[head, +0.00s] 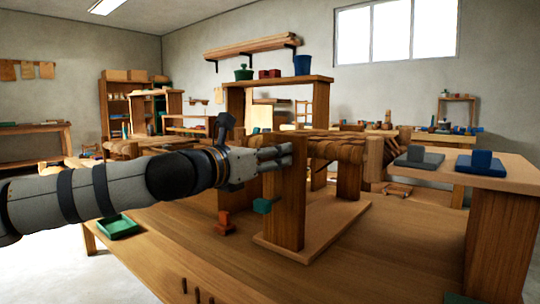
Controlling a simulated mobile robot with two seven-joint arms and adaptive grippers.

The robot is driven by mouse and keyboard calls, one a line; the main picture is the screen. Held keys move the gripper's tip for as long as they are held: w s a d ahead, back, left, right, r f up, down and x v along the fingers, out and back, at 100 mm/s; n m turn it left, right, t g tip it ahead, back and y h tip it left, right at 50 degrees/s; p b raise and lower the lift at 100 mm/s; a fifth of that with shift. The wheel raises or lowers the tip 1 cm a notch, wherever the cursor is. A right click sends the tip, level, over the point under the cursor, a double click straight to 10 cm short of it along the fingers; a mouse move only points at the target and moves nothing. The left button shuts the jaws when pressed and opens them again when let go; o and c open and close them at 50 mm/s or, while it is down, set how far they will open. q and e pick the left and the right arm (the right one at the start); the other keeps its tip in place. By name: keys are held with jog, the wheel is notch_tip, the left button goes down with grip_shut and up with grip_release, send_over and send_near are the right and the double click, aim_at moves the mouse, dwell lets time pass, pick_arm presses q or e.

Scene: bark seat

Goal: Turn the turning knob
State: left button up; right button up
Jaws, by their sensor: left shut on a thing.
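My left gripper (280,157) reaches in from the left, its fingers closed at the upper part of a wooden post (287,210). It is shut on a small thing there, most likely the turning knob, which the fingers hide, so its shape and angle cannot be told. The post belongs to a wooden stand with a pale base (318,236). A rolled bark seat (345,148) runs right from behind the gripper. A small green block (263,206) sticks out from the post below the gripper. My right gripper is not in view.
An orange piece (225,223) stands on the workbench (190,240) left of the post. A green tray (118,227) lies farther left. At right, a raised board (503,176) carries a grey block (419,157) and a blue block (481,163). The bench front is mostly clear.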

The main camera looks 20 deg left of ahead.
pick_arm(q)
jog(key=o, duration=1.1)
jog(key=shift+o, duration=0.2)
jog(key=v, duration=1.2)
